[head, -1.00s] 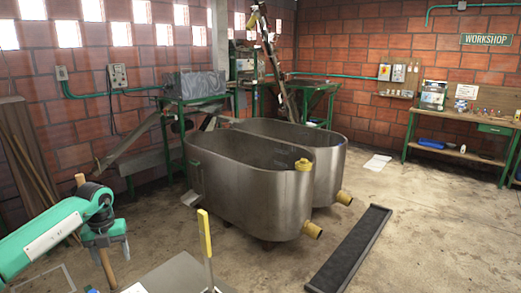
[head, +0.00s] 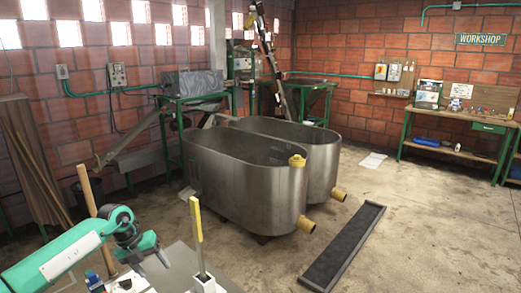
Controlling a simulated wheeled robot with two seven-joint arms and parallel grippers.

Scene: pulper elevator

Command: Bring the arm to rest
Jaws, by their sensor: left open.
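My left arm (head: 62,256), green with a white panel, comes in from the lower left. Its left gripper (head: 150,262) is open, its dark fingers pointing down and to the right. I see nothing between the fingers. A wooden pole (head: 85,188) stands slightly tilted just left of the gripper, its lower part passing behind the arm. The gripper is apart from the pole. My right gripper is out of view.
A yellow-handled tool (head: 196,225) stands in a white holder on a grey surface (head: 182,262) right of the gripper. Two steel tanks (head: 250,185) with yellow outlets stand beyond. A long dark floor grate (head: 343,245) lies to the right. Open floor surrounds it.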

